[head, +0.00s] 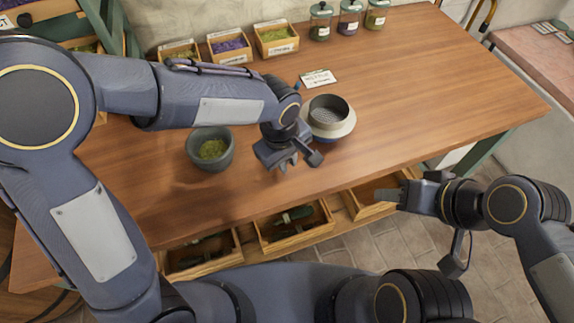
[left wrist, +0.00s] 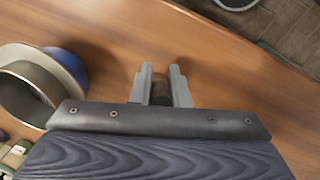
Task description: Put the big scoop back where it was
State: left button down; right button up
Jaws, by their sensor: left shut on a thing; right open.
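My left gripper (head: 287,163) is low over the table, between the green-grey mortar and the sieve. In the left wrist view, its fingers (left wrist: 160,88) are shut on a small dark brown piece (left wrist: 160,93), likely the handle of the big scoop. The rest of it is hidden. My right gripper (head: 398,195) is open and empty at the table's front right, by the right drawer (head: 365,205). The middle drawer (head: 268,240) is open and holds dark green tools. The left drawer (head: 208,265) is open with dark things inside, partly hidden by my arm.
The mortar (head: 195,152) holds green herbs. A round sieve (head: 328,108) sits in a pale bowl with a blue base (head: 340,128). Herb boxes (head: 230,57), a label card (head: 318,78) and lidded jars (head: 348,22) stand at the back. The table's right (head: 440,90) is clear.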

pick_arm(q)
jog(key=shift+f, duration=1.45)
jog(key=shift+f+b, duration=0.2)
jog(key=shift+b, duration=0.1)
jog(key=c, duration=1.4)
grip_release()
jog(key=shift+r, duration=0.1)
